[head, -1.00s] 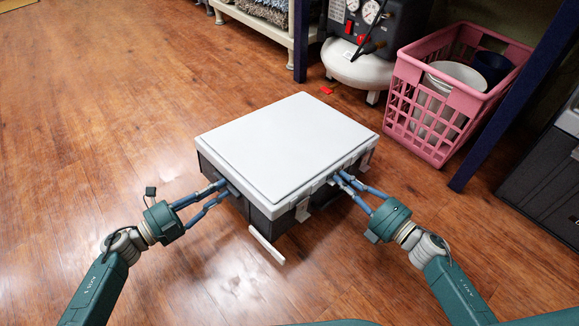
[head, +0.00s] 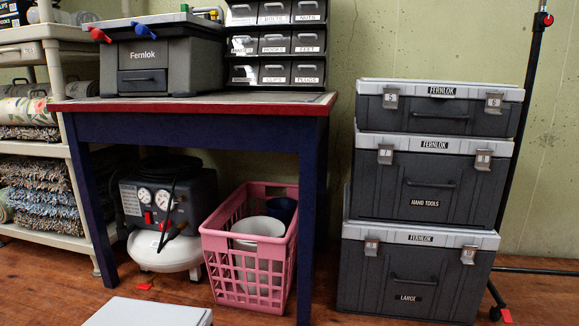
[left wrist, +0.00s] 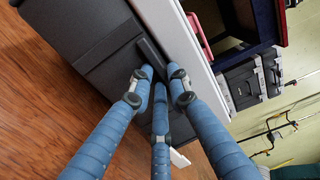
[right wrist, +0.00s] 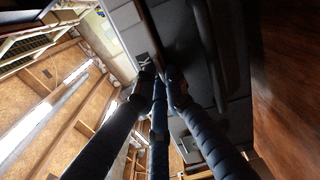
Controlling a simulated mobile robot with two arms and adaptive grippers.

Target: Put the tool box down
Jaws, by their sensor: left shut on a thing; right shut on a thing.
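The tool box has a white lid (head: 150,312), and only part of that lid shows at the bottom of the head view. Its dark grey side (left wrist: 85,45) fills the upper left of the left wrist view, with the lid edge beside it. My left gripper (left wrist: 158,82) is shut on a dark handle on that side. My right gripper (right wrist: 162,82) is shut on the tool box's other side, dark in the right wrist view; the exact grip is hard to make out. Neither gripper shows in the head view. The box's underside is hidden, so I cannot tell its height.
A stack of Fernlok boxes (head: 415,205) stands at the right. A workbench (head: 195,106) carries a Fernlok box (head: 165,62) and a drawer unit (head: 275,45). Beneath are a compressor (head: 165,215) and pink crate (head: 225,265). A shelf (head: 25,35) is at left.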

